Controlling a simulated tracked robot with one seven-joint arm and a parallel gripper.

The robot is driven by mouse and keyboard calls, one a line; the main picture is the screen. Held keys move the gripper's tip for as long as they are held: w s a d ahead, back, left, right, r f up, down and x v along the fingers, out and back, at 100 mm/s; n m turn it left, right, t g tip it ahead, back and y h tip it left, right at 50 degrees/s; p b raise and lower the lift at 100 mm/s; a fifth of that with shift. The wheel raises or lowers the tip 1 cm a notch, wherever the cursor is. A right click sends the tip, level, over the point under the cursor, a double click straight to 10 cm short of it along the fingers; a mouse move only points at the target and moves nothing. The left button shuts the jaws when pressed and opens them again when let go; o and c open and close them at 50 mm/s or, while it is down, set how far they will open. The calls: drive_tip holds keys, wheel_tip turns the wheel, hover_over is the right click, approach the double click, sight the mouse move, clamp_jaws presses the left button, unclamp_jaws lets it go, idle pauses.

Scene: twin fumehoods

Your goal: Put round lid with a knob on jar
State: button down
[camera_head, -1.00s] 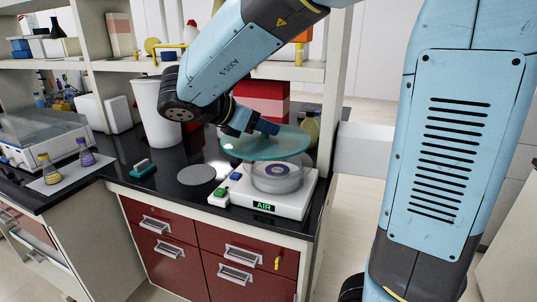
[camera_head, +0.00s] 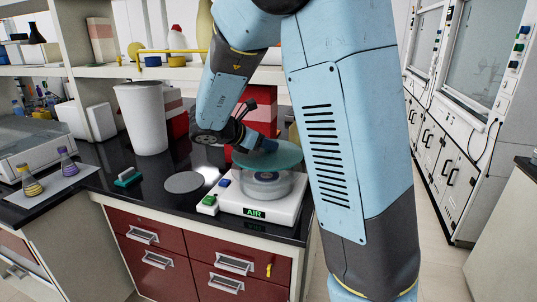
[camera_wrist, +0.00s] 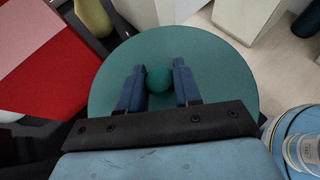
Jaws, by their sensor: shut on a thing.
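The round teal lid (camera_head: 288,157) is in my gripper (camera_head: 262,146), above the glass jar (camera_head: 268,190). In the wrist view the lid (camera_wrist: 222,75) lies flat across the middle, with its round green knob (camera_wrist: 159,79) between the two blue fingers of my gripper (camera_wrist: 160,85). The fingers are shut on the knob. The jar is a low, wide, clear cylinder on a white device (camera_head: 226,204) with an AIR display. The lid covers the jar's top in the head view; I cannot tell whether they touch. The lid hides the jar's rim.
A tall white container (camera_head: 143,118) and red boxes (camera_head: 262,114) stand behind. A grey disc (camera_head: 184,182) and a teal-handled item (camera_head: 128,178) lie left on the black bench. Two small flasks (camera_head: 67,163) stand far left. A shelf (camera_head: 75,68) runs above.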

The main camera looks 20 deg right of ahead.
sight(263, 153)
drive_tip(key=shift+w+d+f, duration=0.3)
drive_tip(key=shift+w+f, duration=0.05)
drive_tip(key=shift+f, duration=1.65)
drive_tip(key=shift+f, duration=0.1)
drive_tip(key=c, duration=0.7)
unclamp_jaws()
